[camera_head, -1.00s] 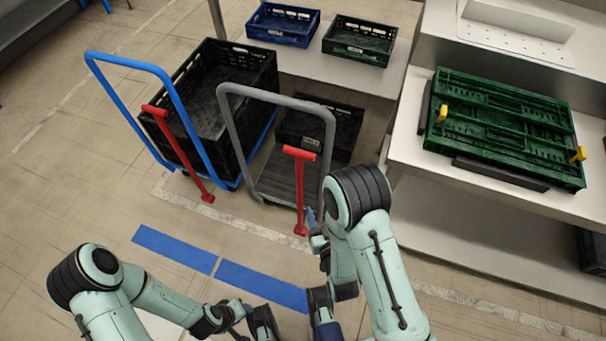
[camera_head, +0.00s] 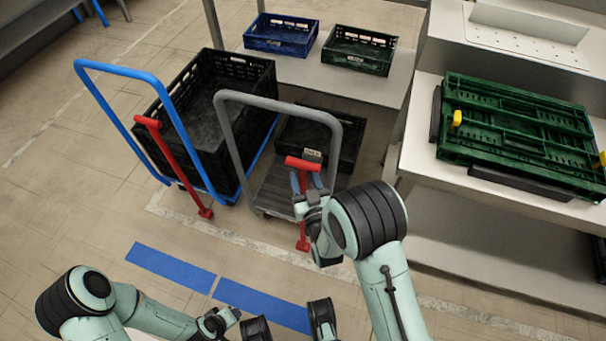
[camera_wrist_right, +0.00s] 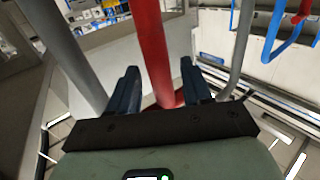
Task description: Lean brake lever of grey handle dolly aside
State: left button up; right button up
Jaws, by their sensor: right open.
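The grey handle dolly (camera_head: 222,125) stands in the middle of the head view. Its red brake lever (camera_head: 303,163) stands roughly upright in front of the handle, with a T-shaped grip on top. My right gripper (camera_head: 306,183) is open at the lever just below the T-grip. In the right wrist view the red lever shaft (camera_wrist_right: 152,45) passes between the two open fingers, with space on both sides. The gripper and wrist hide part of the shaft in the head view. My left gripper (camera_head: 217,323) is low at the bottom edge, away from the dolly, its jaws unclear.
A blue handle dolly (camera_head: 122,73) with a black crate (camera_head: 262,85) and its own red lever (camera_head: 170,160) stands close on the left. A black crate (camera_head: 345,155) sits on the grey dolly. A table with folded green crates (camera_head: 530,130) stands right.

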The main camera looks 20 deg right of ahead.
pick_arm(q)
jog(key=shift+w+a+f, duration=0.1)
jog(key=shift+w+a, duration=0.05)
jog(key=shift+w, duration=0.05)
pick_arm(e)
jog(key=shift+w, duration=0.8)
grip_shut()
pick_arm(q)
jog(key=shift+f, duration=0.1)
pick_arm(e)
jog(key=w+a+f+n+g, duration=0.1)
jog(key=w+a+n, duration=0.1)
jog(key=w+a, duration=0.5)
jog(key=a, duration=0.3)
jog(key=shift+a+f, duration=0.2)
jog(key=shift+a, duration=0.1)
jog(key=shift+c, duration=1)
grip_release()
jog(key=shift+a, duration=0.1)
jog(key=shift+o, duration=1)
jog(key=shift+w+a+f, duration=0.1)
jog(key=shift+w, duration=0.05)
pick_arm(q)
jog(key=shift+w+a, duration=0.1)
jog(key=shift+w, duration=0.1)
